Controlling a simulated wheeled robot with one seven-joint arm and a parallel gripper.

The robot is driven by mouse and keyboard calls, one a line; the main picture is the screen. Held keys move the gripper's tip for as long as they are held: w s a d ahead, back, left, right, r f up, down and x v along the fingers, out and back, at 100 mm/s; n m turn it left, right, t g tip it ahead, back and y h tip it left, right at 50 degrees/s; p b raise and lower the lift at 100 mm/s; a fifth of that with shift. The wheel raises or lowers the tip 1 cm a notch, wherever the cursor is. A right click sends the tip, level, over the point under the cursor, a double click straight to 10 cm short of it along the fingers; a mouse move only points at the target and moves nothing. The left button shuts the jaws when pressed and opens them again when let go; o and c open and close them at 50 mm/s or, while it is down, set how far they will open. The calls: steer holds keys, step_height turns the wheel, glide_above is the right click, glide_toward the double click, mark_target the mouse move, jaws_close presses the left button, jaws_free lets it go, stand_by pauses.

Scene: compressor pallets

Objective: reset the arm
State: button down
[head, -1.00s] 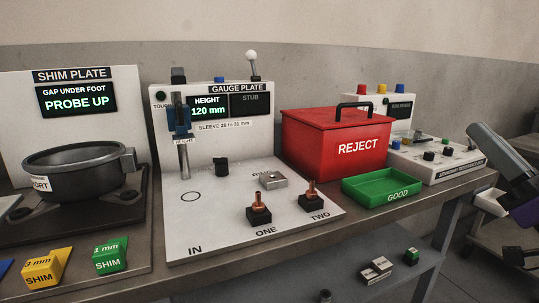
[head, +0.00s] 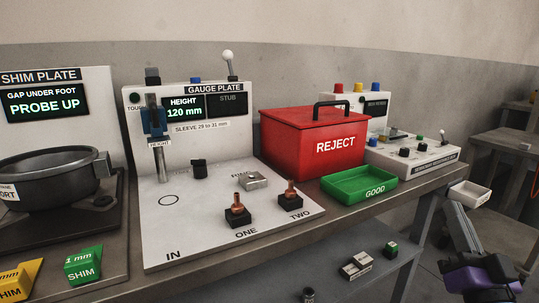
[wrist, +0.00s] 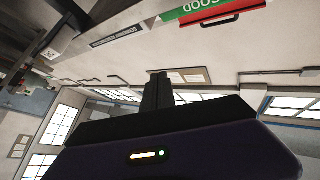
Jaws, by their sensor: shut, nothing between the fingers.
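My gripper (wrist: 158,92) shows in the wrist view as two dark fingers together, with nothing between them. Its dark purple body with a small lit strip fills the bottom of that view. The fingers touch nothing that I can see.
The bench holds the gauge plate (head: 205,225), a red REJECT box (head: 300,145), a green GOOD tray (head: 360,190) and a shim plate (head: 60,95). A white tray (head: 470,193) is near my arm. A table (head: 505,145) stands at the far right.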

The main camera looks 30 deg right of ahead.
steer(key=s+a+f+n+g+y, duration=0.1)
steer(key=s+a+f+y, duration=0.1)
steer(key=a+f, duration=0.7)
steer(key=s+a+f+n+g+y, duration=0.4)
steer(key=s+a+f+n+y, duration=0.55)
steer(key=s+a+f, duration=0.85)
step_height(320, 180, up, 33)
steer(key=a+p, duration=0.1)
steer(key=p, duration=3)
steer(key=shift+s+a+y+p, duration=0.15)
steer(key=shift+s+y+p, duration=0.05)
steer(key=shift+y+p, duration=0.2)
steer(key=shift+f, duration=0.1)
